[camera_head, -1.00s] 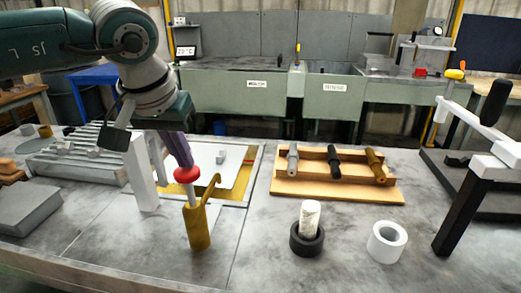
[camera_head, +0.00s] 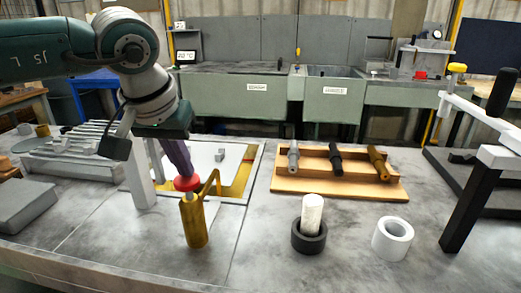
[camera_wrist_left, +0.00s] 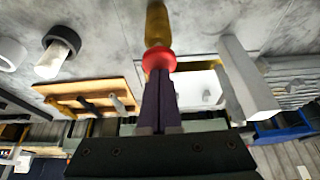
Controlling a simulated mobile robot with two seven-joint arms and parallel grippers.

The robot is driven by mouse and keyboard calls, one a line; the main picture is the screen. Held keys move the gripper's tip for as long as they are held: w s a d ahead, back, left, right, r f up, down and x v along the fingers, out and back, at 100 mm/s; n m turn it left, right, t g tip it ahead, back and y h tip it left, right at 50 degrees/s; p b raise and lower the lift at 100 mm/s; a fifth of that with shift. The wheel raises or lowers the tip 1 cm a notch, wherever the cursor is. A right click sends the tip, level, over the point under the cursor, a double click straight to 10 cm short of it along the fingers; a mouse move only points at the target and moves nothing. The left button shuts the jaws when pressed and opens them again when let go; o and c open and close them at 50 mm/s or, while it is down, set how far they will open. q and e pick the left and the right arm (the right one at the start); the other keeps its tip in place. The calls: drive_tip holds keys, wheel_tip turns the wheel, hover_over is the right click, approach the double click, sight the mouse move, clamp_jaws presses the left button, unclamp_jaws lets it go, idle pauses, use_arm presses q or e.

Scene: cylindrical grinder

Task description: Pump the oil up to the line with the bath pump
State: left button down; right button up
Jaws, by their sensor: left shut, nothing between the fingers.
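The bath pump (camera_head: 196,226) is an upright brass cylinder with a bent spout on its right side. Its red knob (camera_head: 187,184) sits down close against the top of the cylinder, with little or no rod showing. My left gripper (camera_head: 183,172) is shut, its purple fingers pointing down with their tips at the top of the knob. The wrist view shows the shut fingers (camera_wrist_left: 159,85) meeting the red knob (camera_wrist_left: 158,60), with the brass body (camera_wrist_left: 157,28) beyond. My right gripper is not in view.
A pale upright post (camera_head: 142,180) stands close left of the pump. Behind lies a yellow-edged panel (camera_head: 238,186). A wooden rack (camera_head: 300,186) holds three handles. A black ring (camera_head: 309,243) with a white cylinder and a white ring (camera_head: 392,239) stand to the right.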

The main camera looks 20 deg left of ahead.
use_arm(q)
drive_tip(key=shift+f, duration=0.35)
drive_tip(key=shift+r, duration=0.1)
drive_tip(key=shift+r+p, duration=1.85)
drive_tip(key=shift+r, duration=0.85)
drive_tip(key=shift+f, duration=0.1)
